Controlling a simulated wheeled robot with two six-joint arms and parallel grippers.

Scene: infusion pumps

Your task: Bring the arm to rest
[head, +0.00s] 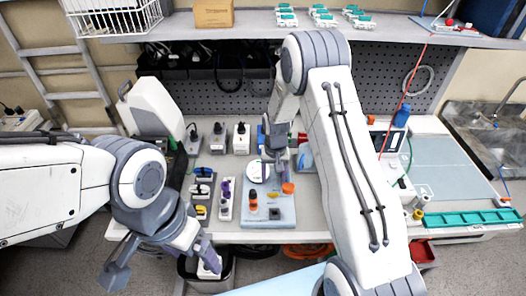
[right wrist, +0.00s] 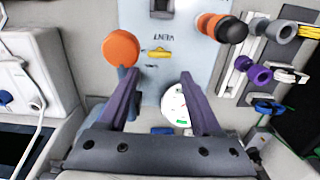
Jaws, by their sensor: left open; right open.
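My left gripper (head: 162,266) hangs in front of the bench edge at lower left in the head view. Its fingers are spread and nothing is between them. My right gripper (head: 276,168) is over the far part of a pale blue board (head: 283,218) on the bench. In the right wrist view its purple fingers (right wrist: 163,85) are apart and grip nothing. An orange knob (right wrist: 121,47) shows by the left fingertip, and a white disc (right wrist: 175,106) lies below between the fingers. I cannot tell how high the gripper is above the board.
An orange and black bottle-like part (head: 252,201) stands on the board. Several small black, yellow and purple parts stand to its left. A white machine (head: 157,108) is at the back left. A teal tray (head: 470,218) and a sink (head: 490,135) are at right. A shelf (head: 390,27) runs above.

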